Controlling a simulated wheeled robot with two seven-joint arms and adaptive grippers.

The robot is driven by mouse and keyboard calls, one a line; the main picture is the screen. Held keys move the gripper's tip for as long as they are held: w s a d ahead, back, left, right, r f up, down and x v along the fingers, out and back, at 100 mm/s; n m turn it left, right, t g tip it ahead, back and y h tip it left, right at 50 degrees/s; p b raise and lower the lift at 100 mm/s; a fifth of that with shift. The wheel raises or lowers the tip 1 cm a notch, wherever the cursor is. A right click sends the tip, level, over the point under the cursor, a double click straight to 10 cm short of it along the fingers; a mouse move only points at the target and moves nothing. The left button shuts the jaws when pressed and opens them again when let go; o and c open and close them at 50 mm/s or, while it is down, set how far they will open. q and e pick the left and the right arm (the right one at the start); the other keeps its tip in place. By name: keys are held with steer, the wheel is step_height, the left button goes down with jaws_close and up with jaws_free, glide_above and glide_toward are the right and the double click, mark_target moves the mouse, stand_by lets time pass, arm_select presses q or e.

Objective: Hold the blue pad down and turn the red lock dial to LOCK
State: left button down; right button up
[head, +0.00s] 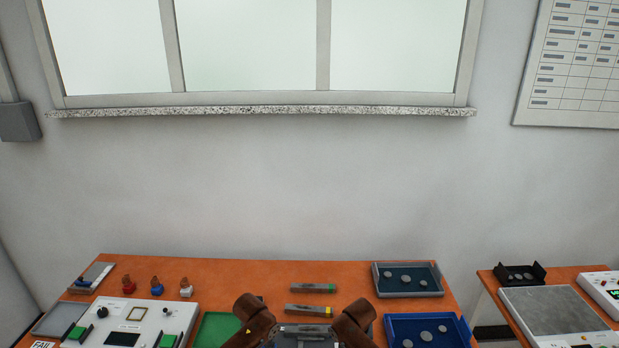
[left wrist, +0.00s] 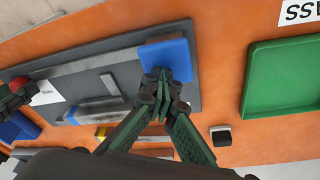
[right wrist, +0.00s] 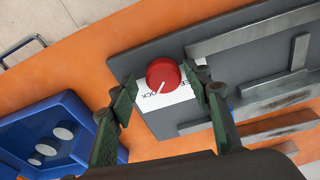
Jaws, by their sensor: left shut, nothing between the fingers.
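The blue pad (left wrist: 178,60) sits at one end of a dark grey plate in the left wrist view. My left gripper (left wrist: 158,78) is shut and empty, its fingertips over the pad's edge and seemingly touching it. The round red lock dial (right wrist: 163,75) is at the other end of the plate, beside a white label (right wrist: 180,92). Its white pointer line points toward the label's lettering, where "OCK" is partly readable. My right gripper (right wrist: 162,84) is open, its fingers on either side of the dial with gaps. The dial also shows in the left wrist view (left wrist: 20,86).
Metal bars (right wrist: 262,48) stand on the plate beside the dial. A blue tray with discs (right wrist: 20,110) lies left of the right gripper, a green tray (left wrist: 252,80) right of the left one. In the head view, my arms cover the plate on the orange table (head: 240,268).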

arm_select(q)
steer(key=shift+s+f, duration=0.4)
steer(key=shift+f, duration=0.2)
arm_select(e)
steer(key=shift+a, duration=0.1)
steer(key=shift+r, duration=3.5)
arm_select(q)
steer(key=shift+w+r+p, duration=0.1)
steer(key=shift+r+p, duration=0.5)
steer(key=shift+p, duration=0.1)
arm_select(e)
steer(key=shift+w+r, duration=0.1)
steer(key=shift+r, duration=0.55)
arm_select(q)
step_height(320, 180, up, 8)
steer(key=p, duration=0.7)
steer(key=shift+w+f, duration=0.25)
arm_select(e)
step_height(320, 180, up, 8)
steer(key=shift+f, duration=0.15)
